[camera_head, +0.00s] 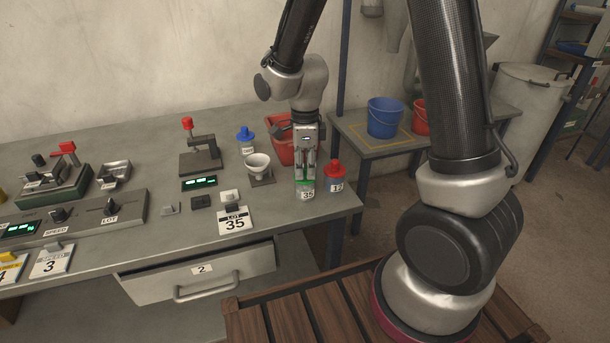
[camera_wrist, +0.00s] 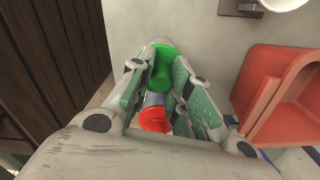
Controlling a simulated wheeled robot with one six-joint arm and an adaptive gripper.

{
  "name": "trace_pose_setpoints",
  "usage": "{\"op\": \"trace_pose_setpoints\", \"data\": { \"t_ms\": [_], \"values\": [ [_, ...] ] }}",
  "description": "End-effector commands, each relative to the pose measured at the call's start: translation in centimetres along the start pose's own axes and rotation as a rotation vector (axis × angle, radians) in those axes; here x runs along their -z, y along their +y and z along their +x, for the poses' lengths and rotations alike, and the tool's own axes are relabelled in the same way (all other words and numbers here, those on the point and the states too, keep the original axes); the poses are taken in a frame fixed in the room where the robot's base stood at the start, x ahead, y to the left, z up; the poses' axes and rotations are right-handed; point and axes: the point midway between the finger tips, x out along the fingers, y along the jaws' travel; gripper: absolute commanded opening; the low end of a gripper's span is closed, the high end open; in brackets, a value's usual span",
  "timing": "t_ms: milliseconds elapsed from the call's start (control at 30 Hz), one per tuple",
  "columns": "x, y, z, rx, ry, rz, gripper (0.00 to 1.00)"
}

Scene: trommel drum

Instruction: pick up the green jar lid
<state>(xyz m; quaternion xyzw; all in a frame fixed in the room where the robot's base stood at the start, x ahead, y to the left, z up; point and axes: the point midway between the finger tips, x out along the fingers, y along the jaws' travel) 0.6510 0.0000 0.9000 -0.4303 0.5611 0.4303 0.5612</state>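The green jar lid (camera_head: 305,182) is on top of a small jar (camera_head: 307,195) with a "35" label, near the right front corner of the bench. My gripper (camera_head: 305,178) points straight down over the jar, with one finger on each side of the lid. In the wrist view the lid (camera_wrist: 165,68) fills the space between my fingertips (camera_wrist: 165,75), and I see no gap at either side. The fingers hide part of its edges. The jar appears upright and on the bench top.
A white cup on a stand (camera_head: 258,163) and a "LOT 35" card (camera_head: 235,221) are to the left. The front drawer (camera_head: 200,277) is partly open.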

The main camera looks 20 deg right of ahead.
Motion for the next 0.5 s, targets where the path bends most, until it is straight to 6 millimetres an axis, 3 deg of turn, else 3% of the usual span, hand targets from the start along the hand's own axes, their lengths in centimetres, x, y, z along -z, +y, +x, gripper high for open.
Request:
{"op": "trace_pose_setpoints", "data": {
  "t_ms": [367,500],
  "values": [
    [0.0,0.0,-0.2,0.001,0.0,0.0,0.01],
    [-0.1,-0.1,-1.8,0.003,-0.003,0.0,0.01]
  ]
}}
